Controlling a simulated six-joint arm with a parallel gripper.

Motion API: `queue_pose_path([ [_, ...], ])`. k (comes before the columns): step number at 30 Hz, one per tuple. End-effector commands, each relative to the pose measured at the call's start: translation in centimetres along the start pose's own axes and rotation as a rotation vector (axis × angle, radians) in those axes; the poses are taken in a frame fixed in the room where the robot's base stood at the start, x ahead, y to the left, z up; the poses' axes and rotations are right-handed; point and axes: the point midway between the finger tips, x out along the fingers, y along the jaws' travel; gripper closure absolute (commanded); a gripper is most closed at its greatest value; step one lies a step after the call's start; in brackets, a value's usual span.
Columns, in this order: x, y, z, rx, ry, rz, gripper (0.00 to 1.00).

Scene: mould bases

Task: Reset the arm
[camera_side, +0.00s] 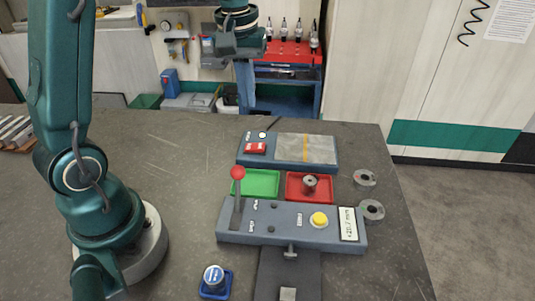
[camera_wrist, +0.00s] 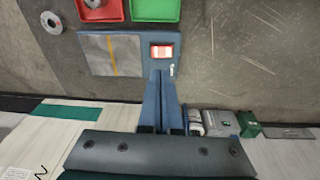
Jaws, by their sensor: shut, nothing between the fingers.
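My gripper (camera_side: 246,108) hangs in the air at the back of the table in the side view, fingers pointing down. It is shut and empty. In the wrist view its two blue-grey fingers (camera_wrist: 160,72) lie side by side, in front of the edge of the blue-grey box with a red switch. In the side view, that box (camera_side: 243,157) carries a grey plate with a yellow stripe.
A green tray (camera_side: 256,184) looks empty; a red tray (camera_side: 294,193) holds a metal part (camera_side: 310,184). Two metal rings (camera_side: 364,178) (camera_side: 373,210) lie at the right.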

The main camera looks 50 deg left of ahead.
Motion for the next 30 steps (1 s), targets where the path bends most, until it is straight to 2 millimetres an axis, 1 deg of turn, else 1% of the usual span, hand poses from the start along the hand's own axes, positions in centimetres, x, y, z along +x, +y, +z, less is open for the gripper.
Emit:
queue_pose_path([
  [1, -1.5, 0.3, 1.1, 0.034, 0.035, 0.02, 1.0],
  [3, -3.0, 0.5, 2.6, 0.083, 0.073, 0.044, 1.0],
  [6, -4.6, 0.5, 5.0, 0.161, 0.126, 0.076, 1.0],
  [9, -5.6, 0.2, 7.4, 0.245, 0.178, 0.107, 1.0],
  [12, -6.1, -0.3, 9.8, 0.333, 0.229, 0.136, 1.0],
  [17, -5.7, -1.5, 13.3, 0.479, 0.3, 0.171, 1.0],
  [21, -4.3, -2.5, 15.4, 0.589, 0.338, 0.182, 1.0],
  [26, -2.6, -3.2, 16.4, 0.669, 0.328, 0.162, 1.0],
  [30, -2.8, -3.0, 16.1, 0.695, 0.341, 0.162, 1.0],
])
